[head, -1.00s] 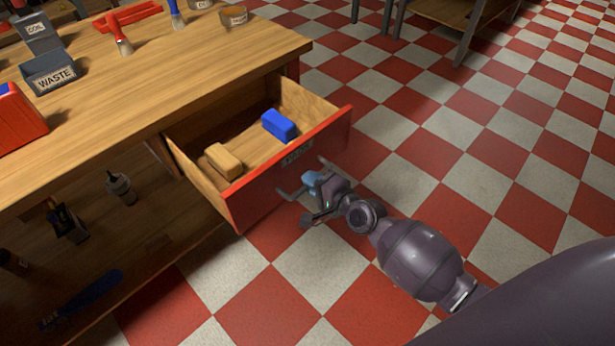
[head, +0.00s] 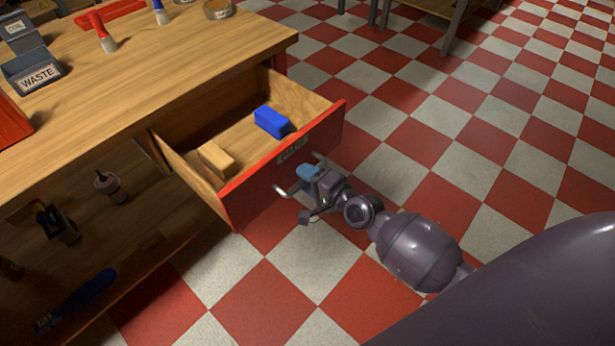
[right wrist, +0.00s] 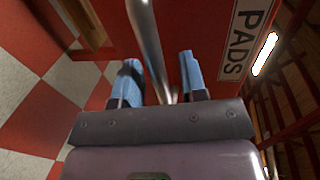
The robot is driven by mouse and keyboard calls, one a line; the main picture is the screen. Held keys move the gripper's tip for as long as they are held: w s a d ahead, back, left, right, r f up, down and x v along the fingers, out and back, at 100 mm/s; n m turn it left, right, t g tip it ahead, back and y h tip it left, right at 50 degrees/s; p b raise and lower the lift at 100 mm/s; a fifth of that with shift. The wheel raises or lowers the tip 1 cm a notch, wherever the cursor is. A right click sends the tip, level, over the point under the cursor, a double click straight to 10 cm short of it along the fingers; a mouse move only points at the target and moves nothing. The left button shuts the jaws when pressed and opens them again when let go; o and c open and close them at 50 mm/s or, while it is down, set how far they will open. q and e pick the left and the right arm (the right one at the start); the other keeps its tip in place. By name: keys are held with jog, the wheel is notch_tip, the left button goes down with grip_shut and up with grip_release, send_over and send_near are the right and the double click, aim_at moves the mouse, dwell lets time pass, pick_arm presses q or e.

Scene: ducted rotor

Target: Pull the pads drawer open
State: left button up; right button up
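The pads drawer (head: 268,168) has a red front and wooden sides, and it stands pulled well out of the workbench. Its "PADS" label shows in the head view and in the right wrist view (right wrist: 240,40). A metal bar handle (right wrist: 148,45) is on the front. My right gripper (head: 308,175) is at this handle. In the right wrist view its two blue fingers (right wrist: 161,82) stand either side of the bar, with visible gaps. A blue block (head: 271,121) and a tan block (head: 216,159) lie inside the drawer. My left gripper is out of view.
The wooden workbench (head: 120,110) carries a grey waste bin (head: 35,75), brushes (head: 104,35) and a round tin (head: 217,8). A bottle (head: 110,187) stands on the shelf below. The checkered floor in front of the drawer and to its right is clear.

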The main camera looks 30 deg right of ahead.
pick_arm(q)
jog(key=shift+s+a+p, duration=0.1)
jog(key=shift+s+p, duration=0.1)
jog(key=shift+p, duration=0.35)
pick_arm(e)
jog(key=v, duration=1)
jog(key=shift+s, duration=0.4)
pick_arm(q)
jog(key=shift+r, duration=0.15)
pick_arm(e)
jog(key=shift+d+r, duration=0.1)
pick_arm(q)
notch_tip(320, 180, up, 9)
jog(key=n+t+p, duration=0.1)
jog(key=p, duration=0.9)
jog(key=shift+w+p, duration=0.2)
jog(key=shift+p, duration=0.2)
pick_arm(e)
jog(key=s+r+n+g+h, duration=0.2)
jog(key=s+n, duration=0.5)
jog(key=s, duration=0.4)
jog(key=s+d+r+n+g+h, duration=0.1)
jog(key=s+r+n+h, duration=0.2)
jog(key=s+n, duration=0.5)
jog(key=s, duration=0.3)
jog(key=shift+r+g, duration=0.35)
jog(key=shift+g, duration=0.05)
